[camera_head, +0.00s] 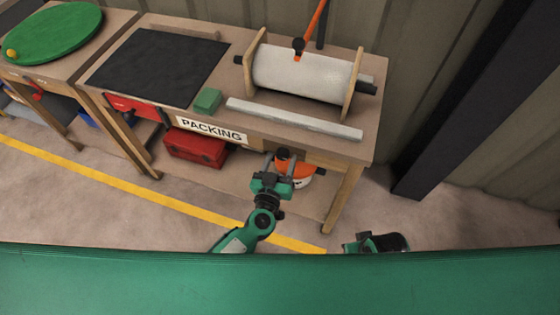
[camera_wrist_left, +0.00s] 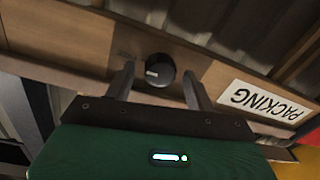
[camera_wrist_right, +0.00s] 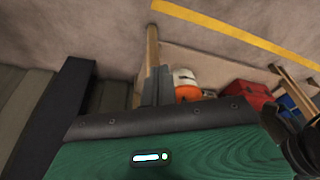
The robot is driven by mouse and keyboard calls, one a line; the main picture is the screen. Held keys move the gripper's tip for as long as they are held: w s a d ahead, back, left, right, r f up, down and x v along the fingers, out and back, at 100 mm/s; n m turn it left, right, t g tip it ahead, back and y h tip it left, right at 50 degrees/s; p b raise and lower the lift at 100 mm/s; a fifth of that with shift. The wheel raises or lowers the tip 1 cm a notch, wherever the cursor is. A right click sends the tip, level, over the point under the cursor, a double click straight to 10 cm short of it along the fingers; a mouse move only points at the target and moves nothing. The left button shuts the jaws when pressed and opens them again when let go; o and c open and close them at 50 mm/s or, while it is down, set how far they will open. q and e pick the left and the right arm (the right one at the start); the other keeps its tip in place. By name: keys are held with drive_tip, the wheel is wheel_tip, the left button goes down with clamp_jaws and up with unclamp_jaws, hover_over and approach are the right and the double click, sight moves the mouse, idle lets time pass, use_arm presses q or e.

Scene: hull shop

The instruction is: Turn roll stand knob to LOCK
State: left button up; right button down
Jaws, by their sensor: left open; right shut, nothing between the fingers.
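The black round knob (camera_head: 282,153) sits on the front edge of the packing bench, below the paper roll stand (camera_head: 303,72). In the left wrist view the knob (camera_wrist_left: 160,70) shows a short white mark on its left half; faint lettering on the wood to its left is too small to read. My left gripper (camera_head: 280,162) is open in front of the knob, with one finger on each side in the left wrist view (camera_wrist_left: 158,80). I cannot tell whether the fingers touch it. My right gripper (camera_wrist_right: 156,86) is shut and empty, low in front of the bench's right end.
The bench bears a dark mat (camera_head: 160,65), a green block (camera_head: 207,100) and a pale bar (camera_head: 292,118). A red toolbox (camera_head: 195,147) and an orange-white container (camera_head: 302,177) stand beneath. A bench leg (camera_head: 342,199) is on the right. A dark post (camera_head: 455,100) stands farther right.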

use_arm(q)
drive_tip(key=shift+c, duration=0.4)
use_arm(e)
drive_tip(key=shift+r, duration=0.1)
use_arm(q)
drive_tip(key=c, duration=0.9)
